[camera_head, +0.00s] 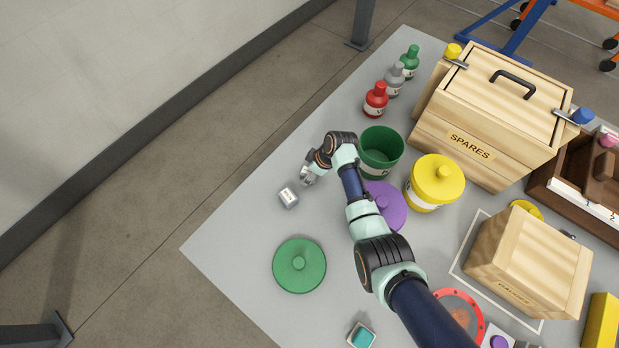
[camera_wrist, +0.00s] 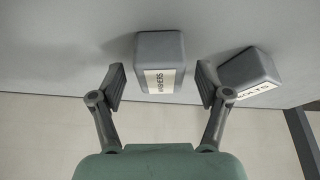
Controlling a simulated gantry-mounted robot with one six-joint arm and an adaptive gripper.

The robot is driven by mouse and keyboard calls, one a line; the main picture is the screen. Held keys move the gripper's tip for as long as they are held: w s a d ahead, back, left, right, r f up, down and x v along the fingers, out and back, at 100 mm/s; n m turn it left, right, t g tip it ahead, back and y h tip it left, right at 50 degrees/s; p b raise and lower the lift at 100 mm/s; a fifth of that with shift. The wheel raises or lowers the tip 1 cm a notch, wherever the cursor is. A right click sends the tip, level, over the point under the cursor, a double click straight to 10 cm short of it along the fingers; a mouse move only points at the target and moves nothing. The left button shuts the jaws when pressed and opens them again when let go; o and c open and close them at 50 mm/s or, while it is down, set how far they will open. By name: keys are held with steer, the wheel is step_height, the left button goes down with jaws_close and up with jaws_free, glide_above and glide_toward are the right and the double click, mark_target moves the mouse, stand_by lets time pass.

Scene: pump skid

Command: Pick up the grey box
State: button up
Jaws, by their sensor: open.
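Two small grey boxes with white labels show in the wrist view. One grey box (camera_wrist: 160,48), with a label that seems to read "WASHERS", is ahead of my gripper (camera_wrist: 160,84), its near end lined up between the fingertips. The other grey box (camera_wrist: 247,68), labelled "BOLTS", is just outside the right finger. My gripper is open and holds nothing. In the head view, one small grey box (camera_head: 288,198) sits on the grey mat beside my gripper (camera_head: 308,178). The other box is not clearly visible there; my gripper may hide it.
A green open tub (camera_head: 380,151), yellow lidded tub (camera_head: 434,181) and purple lid (camera_head: 386,206) are right of my gripper. A green lid (camera_head: 299,265) lies below. Red (camera_head: 375,100), grey (camera_head: 394,79) and green (camera_head: 410,62) bottles stand behind. The mat (camera_head: 235,240) is clear at left.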

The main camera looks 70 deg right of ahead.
steer(key=shift+w+f, duration=0.2)
steer(key=c, duration=1.3)
steer(key=shift+r, duration=0.1)
steer(key=shift+c, duration=0.2)
step_height(320, 180, up, 20)
steer(key=p, duration=1)
steer(key=shift+p, duration=0.3)
steer(key=shift+s, duration=0.1)
